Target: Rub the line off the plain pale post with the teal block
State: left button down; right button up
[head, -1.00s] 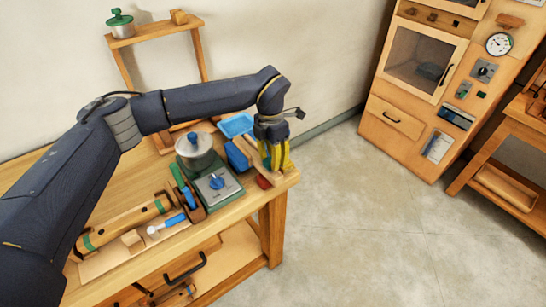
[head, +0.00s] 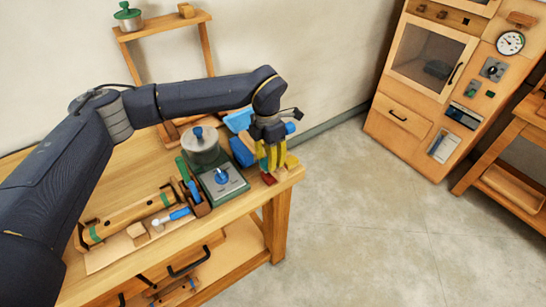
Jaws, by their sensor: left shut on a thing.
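My left gripper (head: 274,165), with yellow fingers, points down at the right end of the wooden workbench (head: 240,207). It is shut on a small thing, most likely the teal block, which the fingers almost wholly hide. A bit of pale wood (head: 252,146) shows just left of the fingers. It may be the plain pale post, but the gripper covers much of it. I cannot make out the line or whether block and post touch. My right gripper is out of view.
A blue tray (head: 238,120) and a blue block (head: 241,151) are left of the gripper. A red piece (head: 269,180) lies below it at the bench edge. A green scale (head: 222,183) and a grey pot (head: 201,148) stand further left. Floor right of the bench is clear.

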pick_arm(q)
jog(key=shift+w+d+f, duration=0.1)
jog(key=shift+w+d, duration=0.3)
jog(key=shift+d, duration=0.2)
jog(key=shift+w+d+f, duration=0.1)
jog(key=shift+w+d, duration=0.3)
jog(key=shift+d, duration=0.15)
jog(key=shift+s+a+r, duration=0.1)
jog(key=shift+s+a, duration=0.35)
jog(key=shift+a, duration=0.15)
jog(key=shift+s+a, duration=0.4)
jog(key=shift+a, duration=0.2)
jog(key=shift+d, duration=0.1)
jog(key=shift+w+d+r, duration=0.1)
jog(key=shift+w+d, duration=0.8)
jog(key=shift+d, duration=0.25)
jog(key=shift+r, duration=0.1)
jog(key=shift+w+a+r, duration=0.1)
jog(key=shift+r, duration=1.35)
jog(key=shift+w+a+r, duration=0.1)
jog(key=shift+r, duration=1.35)
